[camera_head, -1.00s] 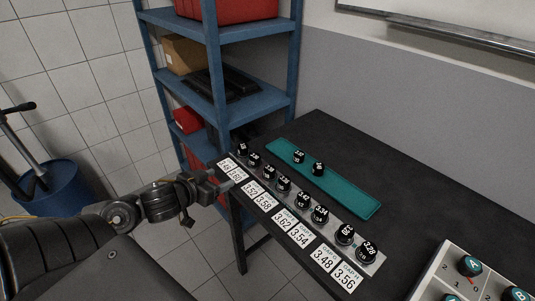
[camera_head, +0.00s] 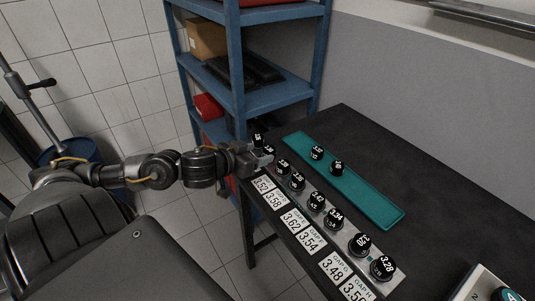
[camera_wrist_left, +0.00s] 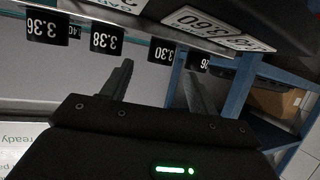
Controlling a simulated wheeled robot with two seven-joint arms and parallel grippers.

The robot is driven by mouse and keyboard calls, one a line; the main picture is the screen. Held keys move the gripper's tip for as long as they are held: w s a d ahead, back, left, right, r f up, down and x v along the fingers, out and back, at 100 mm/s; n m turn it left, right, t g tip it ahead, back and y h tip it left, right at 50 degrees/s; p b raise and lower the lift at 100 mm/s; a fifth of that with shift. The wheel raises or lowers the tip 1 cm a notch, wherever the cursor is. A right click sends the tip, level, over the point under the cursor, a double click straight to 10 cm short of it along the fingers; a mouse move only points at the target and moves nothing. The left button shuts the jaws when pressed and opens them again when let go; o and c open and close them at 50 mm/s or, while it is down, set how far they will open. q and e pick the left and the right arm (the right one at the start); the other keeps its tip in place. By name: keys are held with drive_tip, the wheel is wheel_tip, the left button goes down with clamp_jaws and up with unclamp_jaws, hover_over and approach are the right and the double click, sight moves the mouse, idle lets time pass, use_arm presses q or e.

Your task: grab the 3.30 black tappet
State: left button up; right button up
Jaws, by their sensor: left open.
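The black 3.30 tappet (camera_wrist_left: 160,52) shows its white number in the left wrist view, ahead of and between my open fingers. It stands in a row, between the 3.38 tappet (camera_wrist_left: 106,40) and a tappet (camera_wrist_left: 197,61) whose label is partly readable, ending in 26. My left gripper (camera_head: 264,158) is open and empty at the far end of the row in the head view, close beside a black tappet (camera_head: 269,150) that appears to be the 3.30; its label is too small to read there. My right gripper is not in view.
The grey tappet strip (camera_head: 346,234) carries several tappets, with gap cards (camera_head: 291,220) along its near side. A teal tray (camera_head: 377,206) with two tappets lies behind it. A blue shelf (camera_head: 273,104) stands beyond the table's far end.

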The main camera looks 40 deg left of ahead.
sight(268, 149)
use_arm(q)
drive_tip(key=shift+w+f, duration=0.2)
drive_tip(key=shift+w, duration=0.65)
drive_tip(key=x, duration=0.3)
drive_tip(key=shift+w, duration=0.15)
drive_tip(key=shift+w+f, duration=0.25)
drive_tip(key=shift+w, duration=0.15)
drive_tip(key=shift+c, duration=0.7)
drive_tip(key=c, duration=0.9)
drive_tip(key=shift+c, duration=0.2)
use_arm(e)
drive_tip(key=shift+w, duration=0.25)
